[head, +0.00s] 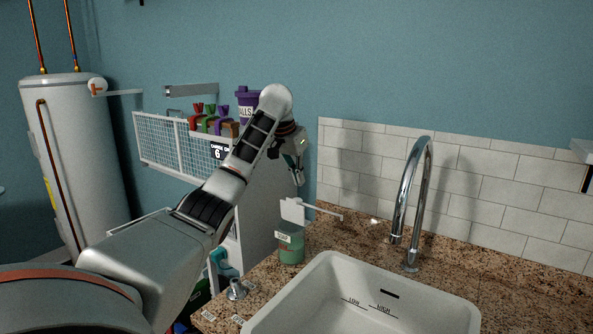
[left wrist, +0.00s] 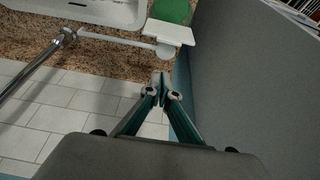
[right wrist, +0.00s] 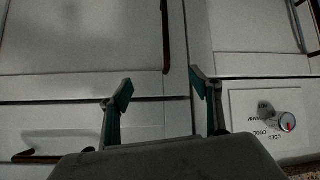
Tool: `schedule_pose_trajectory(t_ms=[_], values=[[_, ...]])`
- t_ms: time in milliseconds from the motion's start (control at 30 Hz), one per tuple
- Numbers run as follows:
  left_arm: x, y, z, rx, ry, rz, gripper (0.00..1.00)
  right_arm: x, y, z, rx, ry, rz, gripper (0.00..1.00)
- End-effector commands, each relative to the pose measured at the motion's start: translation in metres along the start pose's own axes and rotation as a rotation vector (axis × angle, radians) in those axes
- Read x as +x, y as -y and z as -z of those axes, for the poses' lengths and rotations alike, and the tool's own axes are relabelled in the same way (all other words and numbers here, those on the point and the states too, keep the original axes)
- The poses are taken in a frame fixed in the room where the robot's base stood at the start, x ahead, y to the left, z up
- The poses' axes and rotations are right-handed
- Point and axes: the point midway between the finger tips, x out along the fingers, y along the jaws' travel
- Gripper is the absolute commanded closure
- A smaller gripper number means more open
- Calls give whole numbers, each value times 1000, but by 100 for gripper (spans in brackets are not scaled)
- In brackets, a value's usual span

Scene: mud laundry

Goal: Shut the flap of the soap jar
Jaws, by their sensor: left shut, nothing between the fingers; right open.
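The soap jar (head: 291,252) is a green jar with a small label, standing on the counter at the left of the sink. Its white flap (head: 293,211) stands up, open, above the jar. In the left wrist view the flap (left wrist: 171,32) shows beside the green of the jar (left wrist: 173,10). My left gripper (head: 299,182) is above the flap, pointing down, shut and empty. Its closed tips (left wrist: 160,80) are apart from the flap in the left wrist view. My right gripper (right wrist: 162,84) is open and empty, facing pale cabinet or appliance fronts, away from the jar.
The white sink (head: 360,300) and tall chrome tap (head: 411,215) are right of the jar. A thin pale bar (head: 325,214) reaches right from the flap. A tiled wall (head: 480,190) stands behind. A wire basket (head: 165,145) hangs at left. A dial (right wrist: 287,123) is near my right gripper.

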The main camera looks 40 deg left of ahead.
Motion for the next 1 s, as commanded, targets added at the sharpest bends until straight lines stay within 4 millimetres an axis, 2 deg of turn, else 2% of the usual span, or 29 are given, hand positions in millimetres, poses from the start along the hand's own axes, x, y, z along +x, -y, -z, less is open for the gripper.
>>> schedule_pose_trajectory(t_ms=[33,267,700,1000], values=[[10,0,-1,-2,3,0,100,0,0,0,-2,-2,1,37],[47,1,-1,-1,2,2,100,2,0,7,-3,-13,1,37],[32,1,-34,0,-1,2,100,1,-2,10,6,-12,-6,37],[30,0,-38,0,-1,1,100,1,-3,7,10,-7,-9,37]])
